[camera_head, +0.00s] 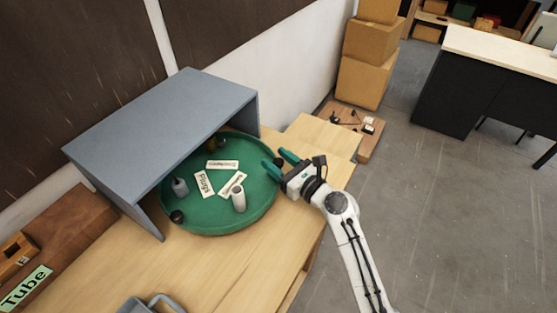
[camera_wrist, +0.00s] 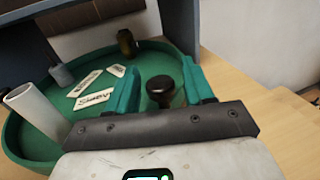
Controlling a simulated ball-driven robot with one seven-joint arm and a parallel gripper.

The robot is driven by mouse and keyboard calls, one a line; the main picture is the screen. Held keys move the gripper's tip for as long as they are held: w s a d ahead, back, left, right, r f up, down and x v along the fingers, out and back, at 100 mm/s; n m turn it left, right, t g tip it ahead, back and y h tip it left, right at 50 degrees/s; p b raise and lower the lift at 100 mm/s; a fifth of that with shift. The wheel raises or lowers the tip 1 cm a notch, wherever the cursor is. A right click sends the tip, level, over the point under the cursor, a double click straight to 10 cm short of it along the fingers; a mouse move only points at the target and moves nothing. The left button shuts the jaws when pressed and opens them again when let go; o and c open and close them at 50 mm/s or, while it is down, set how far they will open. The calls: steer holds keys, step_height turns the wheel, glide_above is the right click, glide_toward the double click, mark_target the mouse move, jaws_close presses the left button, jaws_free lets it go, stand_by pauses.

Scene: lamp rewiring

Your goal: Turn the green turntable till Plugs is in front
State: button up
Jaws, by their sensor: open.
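The green turntable (camera_head: 257,203) is a round rimmed tray, partly under a grey hood. The white Plugs label (camera_head: 203,184) lies on its left half, near the hood's opening, with its lettering running steeply. Two more labels, one at the back (camera_head: 222,165) and one near the middle (camera_head: 232,184), have lettering I cannot read surely. My gripper (camera_head: 278,161) is open at the turntable's right rim. In the wrist view a black knob (camera_wrist: 161,90) stands between its fingers, with gaps on both sides. The turntable's far part is hidden under the hood.
On the turntable stand a white cylinder (camera_head: 238,198), a grey bottle (camera_head: 180,187), a dark round piece (camera_head: 177,216) and a brownish bottle (camera_wrist: 127,43). The grey hood (camera_head: 165,105) blocks the back left. The wooden table (camera_head: 185,265) is bare in front; cardboard boxes (camera_head: 368,75) stand behind.

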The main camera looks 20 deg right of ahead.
steer(key=shift+c, duration=0.5)
jaws_close()
steer(key=shift+r, duration=0.1)
steer(key=shift+w, duration=0.15)
